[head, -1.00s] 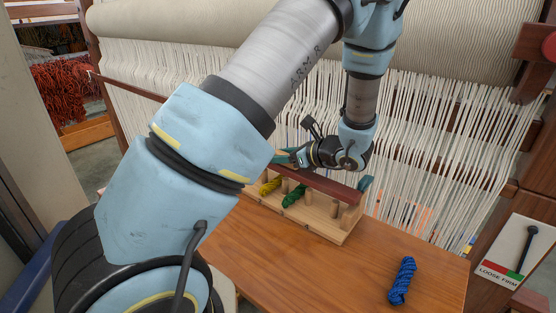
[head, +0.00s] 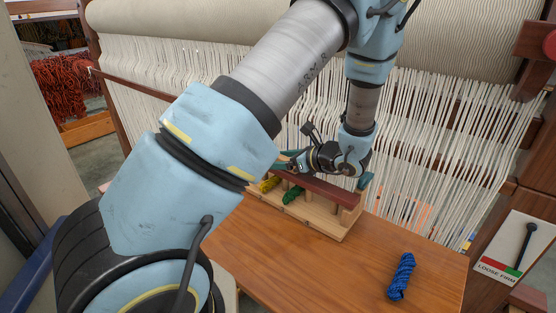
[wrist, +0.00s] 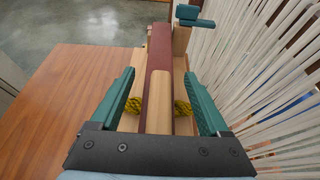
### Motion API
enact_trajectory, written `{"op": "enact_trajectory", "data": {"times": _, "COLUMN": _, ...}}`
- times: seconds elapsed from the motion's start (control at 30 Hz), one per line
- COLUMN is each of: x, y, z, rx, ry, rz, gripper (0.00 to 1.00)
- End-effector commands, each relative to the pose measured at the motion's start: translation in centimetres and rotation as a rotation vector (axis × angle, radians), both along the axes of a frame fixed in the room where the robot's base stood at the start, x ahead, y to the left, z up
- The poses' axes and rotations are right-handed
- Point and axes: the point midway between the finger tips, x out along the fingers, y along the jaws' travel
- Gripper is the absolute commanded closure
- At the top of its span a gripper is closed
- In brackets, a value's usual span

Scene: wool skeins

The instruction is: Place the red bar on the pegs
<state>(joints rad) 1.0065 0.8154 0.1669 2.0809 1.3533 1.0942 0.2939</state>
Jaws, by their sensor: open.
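The dark red bar (head: 325,190) lies lengthwise along the top of the wooden rack (head: 318,225), low over its pegs. In the head view I cannot see clear contact with every peg. In the wrist view the bar (wrist: 160,55) runs away from me, with a pale wooden piece (wrist: 158,100) standing in front of its near part. My gripper (head: 285,162) is at the bar's left end. Its teal fingers (wrist: 160,108) are spread wide, one on each side of the bar, with gaps. A yellow skein (head: 269,184) and a green skein (head: 293,195) hang under the bar.
A blue skein (head: 401,277) lies on the wooden table (head: 300,270), right of the rack. The loom's white warp threads (head: 440,150) stand close behind the rack. A teal piece (wrist: 193,16) tops a post at the bar's far end. A LOOSE/FIRM board (head: 513,250) is at right.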

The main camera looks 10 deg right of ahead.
Motion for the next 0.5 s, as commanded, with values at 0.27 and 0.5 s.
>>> {"op": "enact_trajectory", "data": {"times": 0.27, "x": -0.6, "y": -0.8, "z": 0.6, "rx": -0.002, "ry": -0.003, "rz": -0.003, "gripper": 0.21}}
{"op": "enact_trajectory", "data": {"times": 0.5, "x": -3.9, "y": -3.9, "z": 2.3, "rx": -0.004, "ry": -0.003, "rz": -0.004, "gripper": 0.21}}
